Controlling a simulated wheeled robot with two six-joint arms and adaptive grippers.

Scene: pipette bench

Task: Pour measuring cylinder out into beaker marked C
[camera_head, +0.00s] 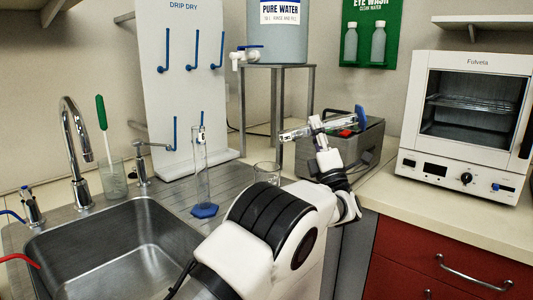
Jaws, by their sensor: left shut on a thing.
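My left gripper (318,128) is shut on a clear measuring cylinder (298,132) with a blue foot. The cylinder is tipped close to level, with its mouth to the left and its blue foot at the right, slightly higher. A glass beaker (266,171) stands below and left of the cylinder's mouth, its lower part hidden by my arm. I cannot read a mark on it. A second clear cylinder (202,165) with a blue foot stands upright on the drainer. I cannot tell whether liquid is in the held cylinder. My right gripper is not in view.
A sink (115,250) with a tap (72,150) lies at left. A drip-dry rack (185,95) and a water tank (277,35) on a stand are behind. A grey box (365,145) stands behind the gripper; a white oven (465,125) is at right.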

